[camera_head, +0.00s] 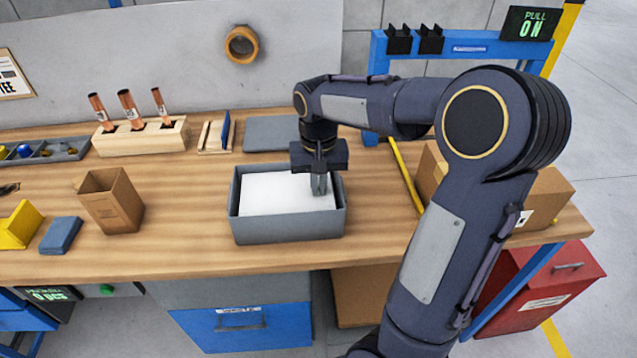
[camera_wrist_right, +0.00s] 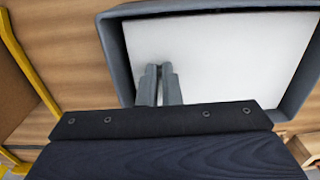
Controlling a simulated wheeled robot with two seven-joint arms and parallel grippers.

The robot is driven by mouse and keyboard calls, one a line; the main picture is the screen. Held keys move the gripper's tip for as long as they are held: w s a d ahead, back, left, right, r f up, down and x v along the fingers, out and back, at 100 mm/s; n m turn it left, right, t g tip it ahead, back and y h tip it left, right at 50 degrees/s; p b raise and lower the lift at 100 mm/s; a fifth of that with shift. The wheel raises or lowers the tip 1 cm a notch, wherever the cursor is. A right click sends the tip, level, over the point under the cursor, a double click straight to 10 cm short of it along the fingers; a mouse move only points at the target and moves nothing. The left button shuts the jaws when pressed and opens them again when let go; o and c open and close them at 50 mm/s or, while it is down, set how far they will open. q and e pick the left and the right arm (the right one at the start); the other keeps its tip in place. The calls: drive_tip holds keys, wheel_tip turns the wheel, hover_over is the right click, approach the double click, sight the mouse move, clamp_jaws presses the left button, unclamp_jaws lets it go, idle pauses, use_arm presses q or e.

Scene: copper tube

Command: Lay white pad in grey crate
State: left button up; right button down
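The grey crate (camera_head: 287,228) stands on the wooden bench near its front edge. The white pad (camera_head: 270,192) lies flat inside it, with the crate walls around it. My right gripper (camera_head: 319,190) points down over the right part of the pad. In the right wrist view its two fingertips (camera_wrist_right: 161,70) are close together in front of the white pad (camera_wrist_right: 220,45), and I see nothing between them. I cannot tell whether the tips touch the pad. The crate rim (camera_wrist_right: 115,55) shows around the pad there. My left gripper is not in view.
A cardboard box (camera_head: 110,201) stands left of the crate, with a blue block (camera_head: 61,235) and yellow holder (camera_head: 18,226) beyond. A wooden rack (camera_head: 140,137) with copper tubes and a grey plate (camera_head: 272,133) are behind. A larger carton (camera_head: 545,195) stands at right.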

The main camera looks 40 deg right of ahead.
drive_tip(key=shift+f+b, duration=0.3)
drive_tip(key=shift+f, duration=0.25)
drive_tip(key=c, duration=1.5)
unclamp_jaws()
drive_tip(key=shift+c, duration=0.2)
wheel_tip(320, 180, up, 8)
drive_tip(key=shift+f, duration=0.1)
